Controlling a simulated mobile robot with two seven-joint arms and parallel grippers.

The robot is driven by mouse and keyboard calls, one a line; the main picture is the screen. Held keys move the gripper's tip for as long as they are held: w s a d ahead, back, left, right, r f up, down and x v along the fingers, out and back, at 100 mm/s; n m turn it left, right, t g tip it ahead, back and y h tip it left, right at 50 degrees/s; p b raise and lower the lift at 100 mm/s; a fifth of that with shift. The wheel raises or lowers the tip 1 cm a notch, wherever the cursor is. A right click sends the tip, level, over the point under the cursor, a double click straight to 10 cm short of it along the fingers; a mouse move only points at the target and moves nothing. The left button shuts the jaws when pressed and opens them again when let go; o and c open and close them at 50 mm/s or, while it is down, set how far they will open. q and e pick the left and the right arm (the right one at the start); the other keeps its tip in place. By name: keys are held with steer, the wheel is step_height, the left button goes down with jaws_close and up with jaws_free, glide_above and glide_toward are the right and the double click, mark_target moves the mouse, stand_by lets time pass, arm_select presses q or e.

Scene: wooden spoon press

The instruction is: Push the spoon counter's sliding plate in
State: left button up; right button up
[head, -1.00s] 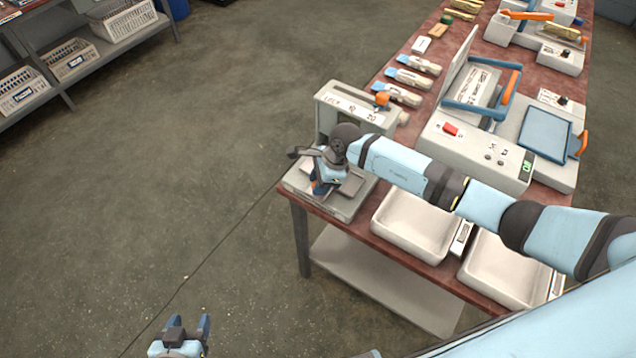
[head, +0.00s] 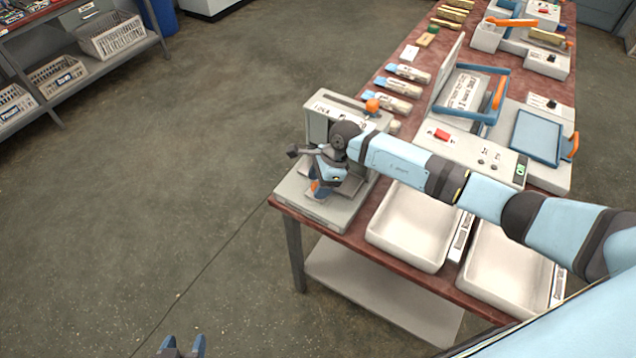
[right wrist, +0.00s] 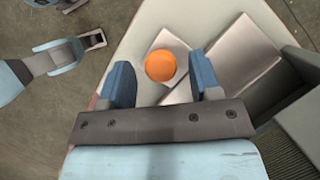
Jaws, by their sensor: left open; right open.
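The spoon counter (head: 322,104) is a pale grey machine on the table's near left corner, with a flat base and an orange ball on its upper right side. In the right wrist view, an orange knob (right wrist: 160,66) stands on a small metal plate, the sliding plate (right wrist: 178,48), beside a larger metal plate (right wrist: 228,62). My right gripper (head: 315,190) is low over the base. Its open blue fingers (right wrist: 159,84) lie either side of the knob in the picture; contact cannot be told. My left gripper (head: 183,344) is open and empty over the floor, partly cut off.
Two white trays (head: 375,238) (head: 476,292) sit right of the counter on the red-brown table (head: 290,208). Behind are wooden spoon bundles (head: 408,73) and a grey press unit (head: 470,150). Open floor (head: 150,200) lies left of the table.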

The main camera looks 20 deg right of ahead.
arm_select(q)
step_height(320, 180, down, 2)
steer(key=shift+f+b, duration=0.1)
steer(key=shift+b, duration=0.9)
arm_select(e)
steer(key=v, duration=1.3)
steer(key=shift+r, duration=0.2)
